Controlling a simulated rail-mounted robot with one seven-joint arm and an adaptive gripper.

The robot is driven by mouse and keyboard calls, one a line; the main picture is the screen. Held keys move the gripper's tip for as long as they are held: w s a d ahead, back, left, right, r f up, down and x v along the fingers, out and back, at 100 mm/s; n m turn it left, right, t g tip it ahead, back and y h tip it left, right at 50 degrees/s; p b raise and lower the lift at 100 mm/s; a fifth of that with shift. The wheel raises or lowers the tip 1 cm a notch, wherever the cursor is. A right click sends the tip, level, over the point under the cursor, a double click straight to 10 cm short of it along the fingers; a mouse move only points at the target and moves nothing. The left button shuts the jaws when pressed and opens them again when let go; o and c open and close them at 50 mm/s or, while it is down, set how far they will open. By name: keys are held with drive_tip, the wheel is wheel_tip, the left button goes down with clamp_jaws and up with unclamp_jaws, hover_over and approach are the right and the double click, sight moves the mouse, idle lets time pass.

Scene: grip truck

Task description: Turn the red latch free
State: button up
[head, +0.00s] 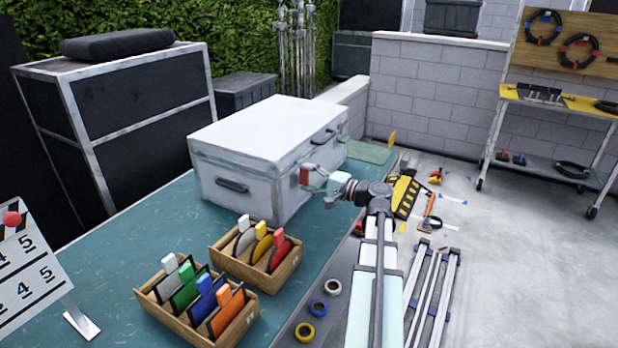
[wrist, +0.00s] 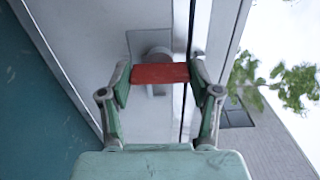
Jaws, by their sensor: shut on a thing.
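The red latch (wrist: 160,74) is on the front face of the white case, in front of a round grey boss. In the wrist view it lies crosswise between the two fingers of my gripper (wrist: 160,80), which are shut on its ends. In the head view the red latch (head: 305,175) shows at the tip of my gripper (head: 312,180), against the case front. The white case (head: 265,130) stands on the teal table with its lid down. The seam between lid and body runs close beside the latch in the wrist view.
Two wooden boxes (head: 285,272) of coloured discs and cards stand in front of the case on the teal table (head: 130,240). Tape rolls (head: 304,332) lie near the table edge. A slate (head: 30,270) stands at the left. The floor at right holds tripod legs (head: 432,300) and tools.

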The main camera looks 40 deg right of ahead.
drive_tip(key=o, duration=1.1)
drive_tip(key=shift+o, duration=0.2)
drive_tip(key=shift+s, duration=0.1)
drive_tip(key=v, duration=1.1)
drive_tip(key=shift+s, duration=0.35)
drive_tip(key=shift+d, duration=0.2)
